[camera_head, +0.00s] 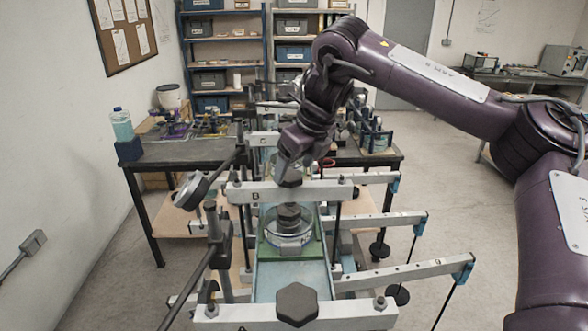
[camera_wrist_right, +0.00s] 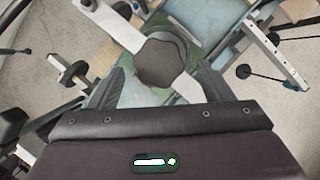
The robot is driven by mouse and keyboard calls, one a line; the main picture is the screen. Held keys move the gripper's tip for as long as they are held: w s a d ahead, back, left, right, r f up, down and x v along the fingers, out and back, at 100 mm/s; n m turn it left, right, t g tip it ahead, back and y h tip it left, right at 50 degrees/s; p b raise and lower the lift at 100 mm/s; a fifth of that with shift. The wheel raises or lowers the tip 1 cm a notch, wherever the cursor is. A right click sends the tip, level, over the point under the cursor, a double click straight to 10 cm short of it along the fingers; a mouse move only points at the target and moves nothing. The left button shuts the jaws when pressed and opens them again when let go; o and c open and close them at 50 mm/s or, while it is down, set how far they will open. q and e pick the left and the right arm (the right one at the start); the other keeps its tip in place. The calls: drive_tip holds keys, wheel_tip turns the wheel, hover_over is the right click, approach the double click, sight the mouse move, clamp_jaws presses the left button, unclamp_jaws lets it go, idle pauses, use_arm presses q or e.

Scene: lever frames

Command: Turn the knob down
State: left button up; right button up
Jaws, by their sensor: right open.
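Dark lobed knobs sit on the pale crossbars of the lever frames. One knob (camera_head: 291,181) is on the middle crossbar in the head view, directly below my right gripper (camera_head: 290,163). A knob (camera_wrist_right: 160,62) fills the upper middle of the right wrist view. My right gripper is open, with one dark finger to each side of that knob in the wrist view. I cannot tell whether the fingers touch it. Another knob (camera_head: 297,304) is on the nearest crossbar, clear of the gripper. My left gripper is not in view.
Pale lever bars (camera_head: 400,271) with hanging dark weights reach out to the right. A round glass dish (camera_head: 289,240) stands under the frames. A dark workbench (camera_head: 180,152) with a blue bottle (camera_head: 122,126) is behind. Open floor lies to the right.

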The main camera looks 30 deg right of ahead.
drive_tip(key=shift+w+d+f, duration=0.15)
drive_tip(key=shift+w+f, duration=0.2)
drive_tip(key=shift+f, duration=0.4)
drive_tip(key=shift+a, duration=0.45)
drive_tip(key=shift+c, duration=0.4)
drive_tip(key=shift+d+f, duration=0.1)
drive_tip(key=shift+d, duration=0.1)
drive_tip(key=c, duration=0.5)
drive_tip(key=shift+a, duration=0.1)
drive_tip(key=c, duration=0.4)
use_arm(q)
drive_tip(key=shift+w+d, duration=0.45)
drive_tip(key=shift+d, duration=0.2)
